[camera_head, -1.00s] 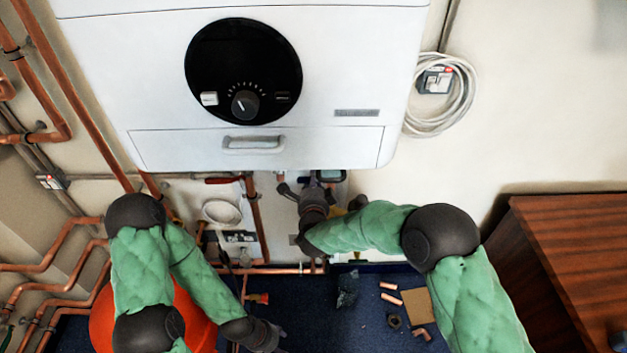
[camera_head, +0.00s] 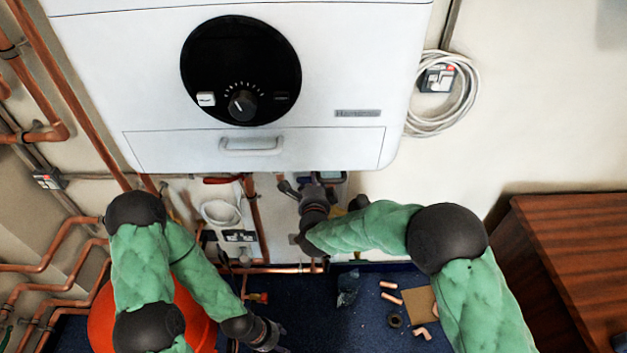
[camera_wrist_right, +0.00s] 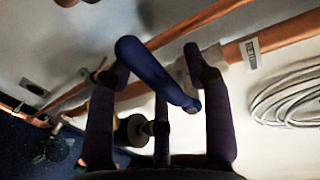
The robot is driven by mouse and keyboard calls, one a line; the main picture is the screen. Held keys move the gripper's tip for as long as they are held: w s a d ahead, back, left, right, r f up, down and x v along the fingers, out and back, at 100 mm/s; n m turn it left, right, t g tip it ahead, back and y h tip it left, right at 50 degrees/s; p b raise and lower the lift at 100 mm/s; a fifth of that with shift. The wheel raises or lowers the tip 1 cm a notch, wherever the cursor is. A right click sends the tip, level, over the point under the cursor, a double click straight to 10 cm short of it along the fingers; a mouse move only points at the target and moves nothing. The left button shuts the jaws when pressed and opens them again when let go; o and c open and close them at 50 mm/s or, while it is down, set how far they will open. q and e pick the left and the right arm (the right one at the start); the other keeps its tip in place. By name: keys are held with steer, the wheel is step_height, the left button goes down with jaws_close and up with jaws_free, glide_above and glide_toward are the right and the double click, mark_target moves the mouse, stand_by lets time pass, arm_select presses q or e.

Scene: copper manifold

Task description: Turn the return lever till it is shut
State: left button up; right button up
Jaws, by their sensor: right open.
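The return lever (camera_wrist_right: 150,68) is a blue handle in the right wrist view, lying slantwise between the fingers of my right gripper (camera_wrist_right: 153,68). A label that appears to read RETURN (camera_wrist_right: 251,52) is on the copper pipe beside it. The fingers are spread, with the lever in the gap; I cannot tell whether any finger touches it.
The white boiler (camera_head: 350,60) hangs right above my right gripper. A red handle (camera_head: 222,180) and a white funnel-like part (camera_head: 221,211) are to its left. An orange bucket (camera_head: 192,318) stands by my left arm. Copper fittings (camera_head: 391,298) lie on the blue floor.

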steer(key=shift+s+r, duration=0.1)
steer(key=shift+s, duration=0.05)
steer(key=s+r, duration=0.1)
steer(key=s, duration=1)
steer(key=shift+s+r, duration=0.3)
steer(key=shift+r, duration=0.1)
arm_select(q)
steer(key=shift+s, duration=0.1)
